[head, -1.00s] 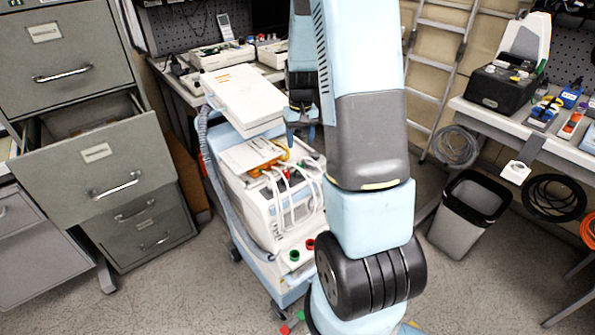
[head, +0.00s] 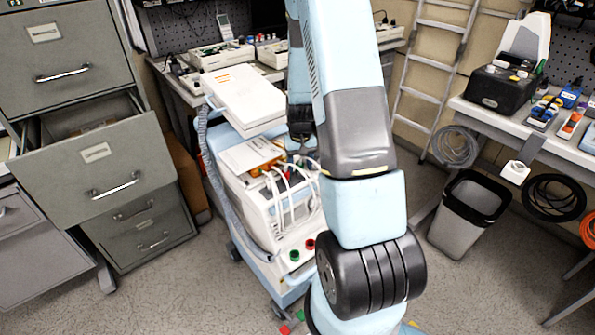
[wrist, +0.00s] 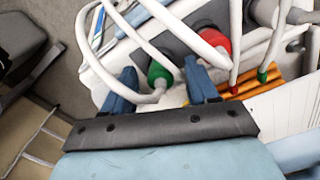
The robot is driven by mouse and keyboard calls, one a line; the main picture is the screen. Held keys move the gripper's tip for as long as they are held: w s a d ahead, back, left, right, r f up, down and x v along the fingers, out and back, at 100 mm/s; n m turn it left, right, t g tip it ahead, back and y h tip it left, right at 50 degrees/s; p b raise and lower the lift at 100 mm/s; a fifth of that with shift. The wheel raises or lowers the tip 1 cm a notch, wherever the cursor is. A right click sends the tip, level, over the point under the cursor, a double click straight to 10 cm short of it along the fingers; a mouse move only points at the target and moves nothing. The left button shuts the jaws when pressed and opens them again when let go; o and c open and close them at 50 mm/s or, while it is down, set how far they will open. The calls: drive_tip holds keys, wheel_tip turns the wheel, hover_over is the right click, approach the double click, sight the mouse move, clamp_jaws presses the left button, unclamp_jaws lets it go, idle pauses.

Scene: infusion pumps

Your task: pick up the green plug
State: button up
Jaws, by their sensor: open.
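In the wrist view, the green plug (wrist: 158,72) has a white cable running from it and sits between the two blue fingers of my gripper (wrist: 163,80). The fingers are apart, one on each side of it; I cannot tell whether either touches it. A red plug (wrist: 214,46) with a thick white cable is just beyond the right finger. In the head view, my gripper (head: 302,148) is over the top of the white-and-blue pump cart (head: 262,215), partly hidden by my arm. The green plug cannot be made out there.
White cables (head: 284,190) loop over the cart beside orange connectors (head: 264,158). A white slab-like unit (head: 243,97) stands above them at left. An open drawer (head: 95,170) juts out at left. A bin (head: 467,213) stands right, with bare floor before it.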

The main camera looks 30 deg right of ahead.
drive_tip(key=shift+c, duration=0.4)
clamp_jaws()
